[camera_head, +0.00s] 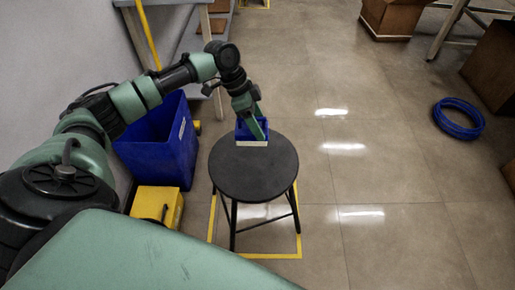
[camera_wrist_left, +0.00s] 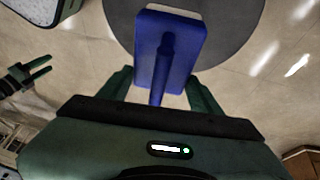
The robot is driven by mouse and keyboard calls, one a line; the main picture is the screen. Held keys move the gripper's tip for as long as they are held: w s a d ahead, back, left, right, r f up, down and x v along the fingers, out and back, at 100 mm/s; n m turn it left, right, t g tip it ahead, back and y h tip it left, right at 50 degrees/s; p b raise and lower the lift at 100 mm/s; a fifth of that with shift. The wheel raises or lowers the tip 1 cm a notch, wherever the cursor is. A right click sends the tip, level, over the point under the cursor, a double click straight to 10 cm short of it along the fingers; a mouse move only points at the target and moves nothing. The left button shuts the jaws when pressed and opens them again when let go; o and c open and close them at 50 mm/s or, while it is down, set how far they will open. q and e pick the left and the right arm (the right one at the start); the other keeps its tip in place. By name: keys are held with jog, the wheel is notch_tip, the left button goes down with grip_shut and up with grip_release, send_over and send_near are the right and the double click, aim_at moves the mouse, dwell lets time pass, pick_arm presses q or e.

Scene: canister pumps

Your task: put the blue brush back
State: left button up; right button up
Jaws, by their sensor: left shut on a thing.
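The blue brush (camera_head: 243,134) is a rectangular block with a pale edge along the bottom and a handle. My left gripper (camera_head: 258,125) is shut on it, above the far edge of the round black stool (camera_head: 254,175). In the left wrist view the brush (camera_wrist_left: 181,62) has its flat back towards the camera. Its handle runs down between the fingers of my left gripper (camera_wrist_left: 160,90). Part of the stool (camera_wrist_left: 235,22) shows behind it. I cannot tell whether the brush touches the stool top. My right gripper (camera_wrist_left: 36,74) shows at the left, its two fingers apart and empty.
A blue bin (camera_head: 160,150) and a yellow box (camera_head: 157,203) stand left of the stool, by the wall. Yellow tape (camera_head: 268,255) marks the floor around the stool. A blue hose coil (camera_head: 458,118) and brown boxes (camera_head: 495,70) lie right. The middle floor is clear.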

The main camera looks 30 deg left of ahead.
aim_at(244, 124)
pick_arm(q)
notch_tip(244, 124, down, 8)
jog(key=shift+r+b, duration=0.25)
jog(key=shift+b, duration=0.4)
notch_tip(244, 124, down, 4)
jog(key=shift+r+b, duration=0.15)
jog(key=shift+b, duration=0.3)
jog(key=shift+f, duration=0.3)
jog(key=shift+c, duration=0.5)
jog(key=o, duration=1.3)
pick_arm(e)
jog(key=w+v, duration=0.2)
jog(key=v, duration=0.7)
jog(key=shift+r+t, duration=0.3)
jog(key=shift+r, duration=0.05)
jog(key=shift+s, duration=0.1)
pick_arm(q)
jog(key=shift+r, duration=0.15)
jog(key=p+v, duration=0.2)
jog(key=v, duration=0.9)
jog(key=shift+a+r, duration=0.15)
jog(key=shift+r, duration=0.25)
pick_arm(e)
notch_tip(244, 124, down, 9)
